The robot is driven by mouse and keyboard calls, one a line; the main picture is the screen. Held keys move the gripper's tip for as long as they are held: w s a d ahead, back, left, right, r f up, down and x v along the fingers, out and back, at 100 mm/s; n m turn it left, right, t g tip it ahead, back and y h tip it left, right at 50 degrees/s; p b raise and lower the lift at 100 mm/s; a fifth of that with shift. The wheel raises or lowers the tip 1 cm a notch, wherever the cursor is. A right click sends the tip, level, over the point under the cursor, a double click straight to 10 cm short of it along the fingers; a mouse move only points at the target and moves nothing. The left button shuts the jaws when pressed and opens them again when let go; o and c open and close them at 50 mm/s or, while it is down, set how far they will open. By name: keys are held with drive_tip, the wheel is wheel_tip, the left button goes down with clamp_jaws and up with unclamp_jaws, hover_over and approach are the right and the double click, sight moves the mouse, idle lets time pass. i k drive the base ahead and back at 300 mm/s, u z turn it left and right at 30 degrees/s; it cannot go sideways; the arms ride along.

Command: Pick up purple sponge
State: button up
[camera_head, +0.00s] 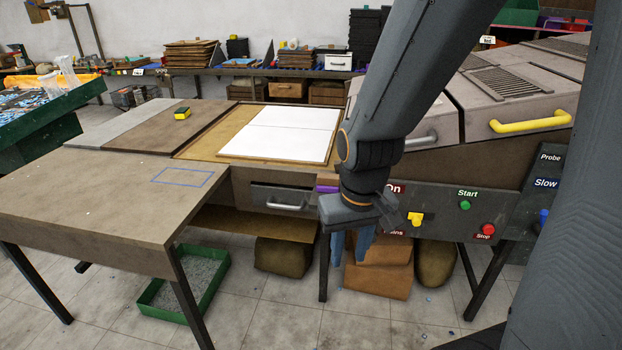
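A small purple block with a brownish top (327,189), likely the purple sponge, shows at the table's right front edge, just left of my arm. My arm hides part of it, so its full shape cannot be told. My gripper (351,246) points down in front of the machine panel, below and slightly right of the purple block in the picture. Its two blue fingers are apart, with nothing seen between them. A yellow sponge-like block (182,113) with a dark side lies on the brown board at the back of the table.
The table (100,200) has a blue outlined rectangle (183,176) and clear room at the left. White sheets (280,135) lie on it. A drawer (285,199) and the button panel (450,210) face front. A green tray (180,290) stands on the floor.

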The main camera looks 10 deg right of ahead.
sight(325, 183)
drive_tip(key=z, duration=0.25)
drive_tip(key=i, duration=0.9)
drive_tip(key=z, duration=0.5)
